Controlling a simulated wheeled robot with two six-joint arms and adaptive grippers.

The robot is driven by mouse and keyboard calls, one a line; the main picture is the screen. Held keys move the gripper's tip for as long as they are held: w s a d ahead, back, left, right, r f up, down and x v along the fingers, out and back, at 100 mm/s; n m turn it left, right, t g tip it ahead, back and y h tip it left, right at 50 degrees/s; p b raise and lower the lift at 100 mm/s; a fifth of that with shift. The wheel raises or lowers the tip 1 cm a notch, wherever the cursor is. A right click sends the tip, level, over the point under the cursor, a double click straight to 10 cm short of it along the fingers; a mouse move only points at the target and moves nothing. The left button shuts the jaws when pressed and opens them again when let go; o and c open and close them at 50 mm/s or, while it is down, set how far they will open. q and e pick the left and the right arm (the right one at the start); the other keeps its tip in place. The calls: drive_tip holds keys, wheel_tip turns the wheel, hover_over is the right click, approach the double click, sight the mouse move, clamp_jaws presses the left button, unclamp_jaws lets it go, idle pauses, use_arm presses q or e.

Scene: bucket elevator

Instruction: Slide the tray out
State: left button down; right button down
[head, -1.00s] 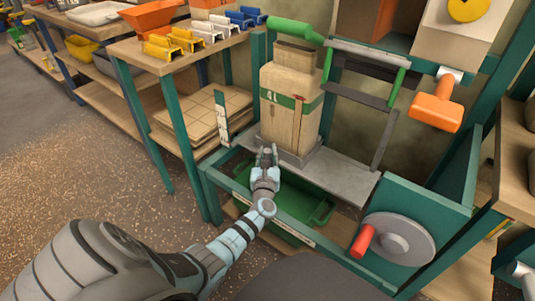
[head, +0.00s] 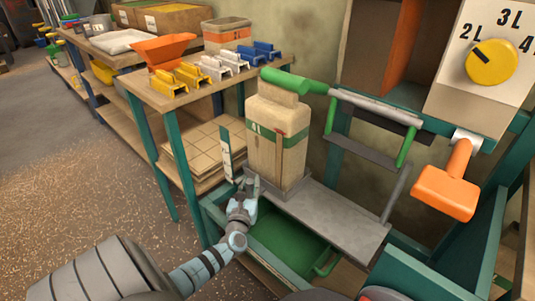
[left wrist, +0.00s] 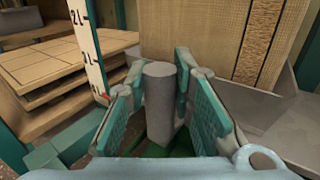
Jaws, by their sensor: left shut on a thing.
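A flat grey tray (head: 335,218) lies in the teal frame, with a tan bag (head: 275,138) standing upright on its left part. A green bin (head: 285,243) sits below it, partly hidden by the tray and my arm. My left gripper (head: 251,184) is at the tray's left end, just left of the bag's foot. In the left wrist view my left gripper (left wrist: 158,105) is shut on an upright grey post (left wrist: 160,92), which stands between the two teal pads. What the post's lower end joins is hidden. My right gripper is out of view.
A white scale strip (head: 226,153) stands close to the left of my gripper. A wooden bench (head: 150,92) with coloured clips is at the left. Open floor lies at lower left.

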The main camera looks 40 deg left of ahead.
use_arm(q)
drive_tip(key=shift+a+f, duration=0.1)
drive_tip(key=shift+a, duration=0.05)
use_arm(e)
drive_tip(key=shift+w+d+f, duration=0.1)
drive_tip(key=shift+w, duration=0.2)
use_arm(q)
drive_tip(key=shift+a, duration=0.1)
drive_tip(key=c, duration=1.6)
unclamp_jaws()
drive_tip(key=shift+a, duration=0.1)
drive_tip(key=shift+o, duration=1.2)
drive_tip(key=shift+s+a, duration=0.1)
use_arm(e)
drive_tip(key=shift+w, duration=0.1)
